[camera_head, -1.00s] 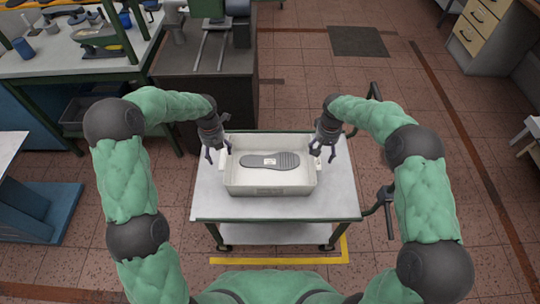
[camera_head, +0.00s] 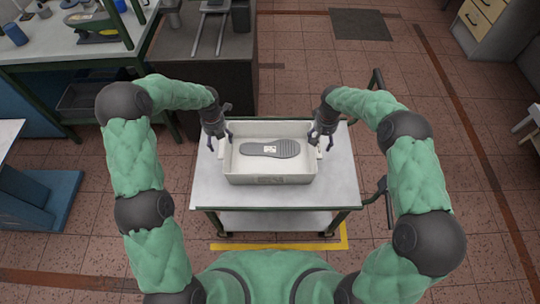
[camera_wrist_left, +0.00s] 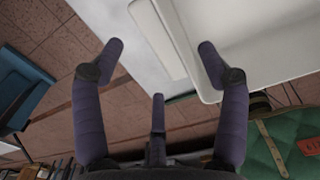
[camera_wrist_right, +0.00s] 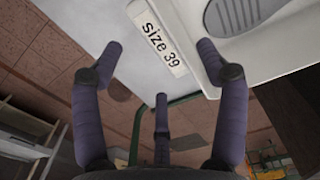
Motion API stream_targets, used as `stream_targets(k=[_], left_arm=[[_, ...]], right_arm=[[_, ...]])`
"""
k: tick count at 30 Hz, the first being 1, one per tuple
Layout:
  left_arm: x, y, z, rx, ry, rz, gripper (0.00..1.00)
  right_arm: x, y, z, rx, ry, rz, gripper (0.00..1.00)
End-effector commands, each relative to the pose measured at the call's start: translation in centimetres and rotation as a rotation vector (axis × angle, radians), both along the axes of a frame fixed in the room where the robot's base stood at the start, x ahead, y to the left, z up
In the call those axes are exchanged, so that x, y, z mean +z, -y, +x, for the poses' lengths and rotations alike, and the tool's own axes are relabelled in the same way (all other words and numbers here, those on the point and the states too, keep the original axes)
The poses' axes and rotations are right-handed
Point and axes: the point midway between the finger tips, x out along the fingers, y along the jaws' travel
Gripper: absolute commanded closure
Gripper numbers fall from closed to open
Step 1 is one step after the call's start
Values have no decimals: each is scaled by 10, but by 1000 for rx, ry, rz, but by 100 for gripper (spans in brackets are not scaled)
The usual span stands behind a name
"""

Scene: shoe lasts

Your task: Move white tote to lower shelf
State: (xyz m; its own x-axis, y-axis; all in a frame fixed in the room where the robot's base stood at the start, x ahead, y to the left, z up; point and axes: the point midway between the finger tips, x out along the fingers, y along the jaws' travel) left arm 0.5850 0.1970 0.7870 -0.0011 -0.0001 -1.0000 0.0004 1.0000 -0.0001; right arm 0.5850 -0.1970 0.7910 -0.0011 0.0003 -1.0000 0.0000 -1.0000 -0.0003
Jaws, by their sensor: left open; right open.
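The white tote (camera_head: 270,179) stands upright on the top of a small cart (camera_head: 340,190). A grey shoe sole (camera_head: 285,148) with a small white label lies inside it. The cart's lower shelf (camera_head: 275,222) shows below, with its visible front part bare. My left gripper (camera_head: 220,142) is open at the tote's left end. In the left wrist view, a white handle strip (camera_wrist_left: 157,40) lies between its fingers. My right gripper (camera_head: 321,143) is open at the right end. In the right wrist view, a strip reading "size 39" (camera_wrist_right: 158,40) lies between its fingers.
A dark cabinet (camera_head: 205,75) stands behind the cart, and a workbench (camera_head: 60,50) with tools is at the back left. A blue stand (camera_head: 45,195) is at the left. Yellow tape (camera_head: 280,246) marks the floor in front of the cart. Floor to the right is open.

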Motion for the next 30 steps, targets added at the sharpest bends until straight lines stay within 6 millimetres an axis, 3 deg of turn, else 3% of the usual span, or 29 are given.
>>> stream_targets(k=[3,10,24,30], left_arm=[[-21,0,0,1,-2,1,26],[-47,0,0,0,1,0,26],[-55,0,0,1,1,0,26],[-55,0,0,1,1,0,82]], right_arm=[[-21,1,0,0,-2,-1,26],[-47,0,0,0,0,0,26],[-55,0,0,0,1,0,26],[-55,0,0,0,1,0,83]])
